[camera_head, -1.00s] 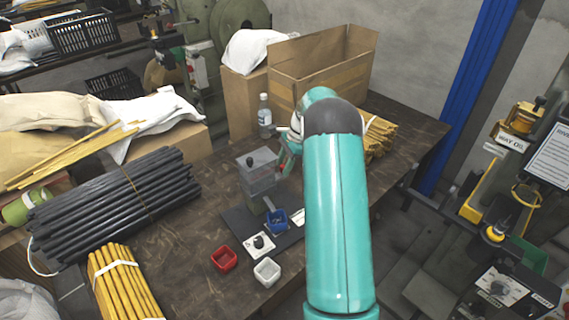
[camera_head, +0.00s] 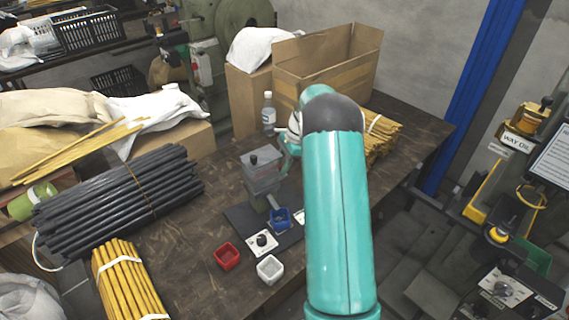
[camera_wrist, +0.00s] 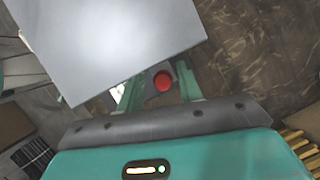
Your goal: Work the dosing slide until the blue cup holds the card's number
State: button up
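The dosing unit (camera_head: 262,172), a grey box with a dark knob on its lid, stands on a dark base plate on the workbench. The blue cup (camera_head: 280,218) stands at its foot; its contents are too small to count. In the wrist view, the unit's pale grey surface (camera_wrist: 115,40) fills the upper left. A round red knob (camera_wrist: 163,82) lies between the green fingers of my gripper (camera_wrist: 158,88), which are apart, with gaps beside the knob. In the head view my arm hides most of the gripper. A white card (camera_head: 299,216) is partly hidden by my arm and unreadable.
A red cup (camera_head: 227,257) and a white cup (camera_head: 270,268) stand in front, by a white plate with a black knob (camera_head: 262,242). Black rods (camera_head: 120,200) lie left. A clear bottle (camera_head: 268,112) and cardboard box (camera_head: 325,70) stand behind.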

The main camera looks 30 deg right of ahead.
jog(key=shift+o, duration=0.3)
jog(key=shift+d, duration=0.15)
jog(key=shift+d+r, duration=0.15)
jog(key=shift+r, duration=0.15)
jog(key=v, duration=1.3)
jog(key=shift+r, duration=0.1)
jog(key=s+a+r+n+h, duration=0.1)
jog(key=s+a+r+n, duration=0.2)
jog(key=a+r, duration=0.3)
jog(key=s+a+r+n+t+h, duration=0.1)
jog(key=s+a+r+n, duration=0.2)
jog(key=a, duration=0.4)
jog(key=s+a+r+n+h, duration=0.1)
jog(key=s+a+r+n, duration=0.3)
jog(key=a, duration=0.3)
jog(key=s+a+n+t, duration=0.1)
jog(key=s+a+n, duration=0.4)
jog(key=s, duration=0.4)
jog(key=s+a+f+n+t+h, duration=0.1)
jog(key=s+a+n, duration=0.4)
jog(key=s, duration=0.5)
jog(key=shift+s+a+f+n+t, duration=0.25)
jog(key=shift+a+t, duration=0.55)
jog(key=shift+a, duration=0.45)
